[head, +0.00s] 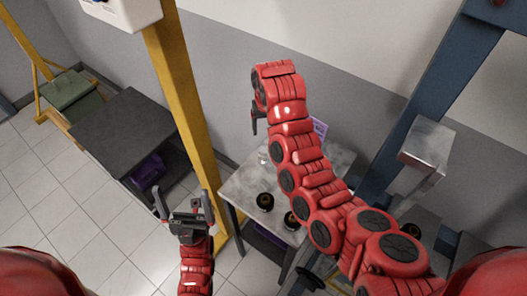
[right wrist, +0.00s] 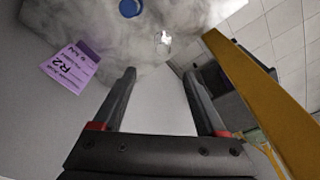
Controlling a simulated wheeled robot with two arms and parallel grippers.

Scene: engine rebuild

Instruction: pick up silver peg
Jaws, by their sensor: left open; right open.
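A small shiny silver piece, which looks like the silver peg (right wrist: 163,43), is on the grey marbled table top in the right wrist view, just beyond my fingertips and apart from them. A small pale spot near the table's back left in the head view may be the same piece. My right gripper (right wrist: 160,75) is open with nothing between its fingers. In the head view the right gripper (head: 256,117) is mostly hidden by its red wrist, raised over the table's back edge. My left gripper (head: 184,203) is open and empty, left of the table, over the floor.
The marbled table (head: 238,190) holds dark round parts (head: 265,201) near its front. A purple R2 card (right wrist: 70,68) and a blue round part (right wrist: 130,8) are near the peg. A yellow post (head: 183,95) stands left of the table, with a dark table (head: 122,130) beyond.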

